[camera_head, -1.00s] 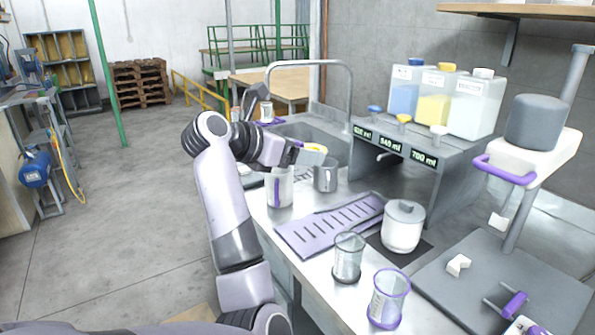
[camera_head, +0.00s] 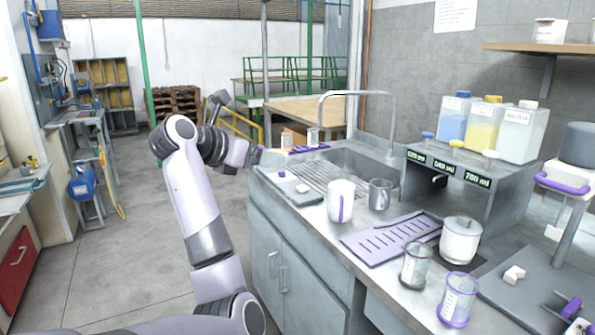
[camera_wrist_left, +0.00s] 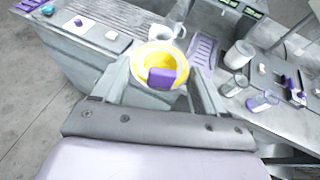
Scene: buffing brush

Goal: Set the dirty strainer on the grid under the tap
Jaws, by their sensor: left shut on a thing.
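My left gripper (camera_head: 274,159) is raised in front of the sink counter. In the left wrist view my left gripper (camera_wrist_left: 160,78) is shut on a round white-and-yellow piece with a purple block, which looks like the strainer (camera_wrist_left: 152,52). In the head view the strainer is mostly hidden by the gripper. The ribbed grid (camera_head: 322,174) lies beside the sink, under the arched tap (camera_head: 357,94). The grid also shows at the top of the left wrist view (camera_wrist_left: 122,12). My right gripper is not in view.
A purple slotted tray (camera_head: 392,238), white lidded pot (camera_head: 460,240) and glass beakers (camera_head: 415,266) stand right.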

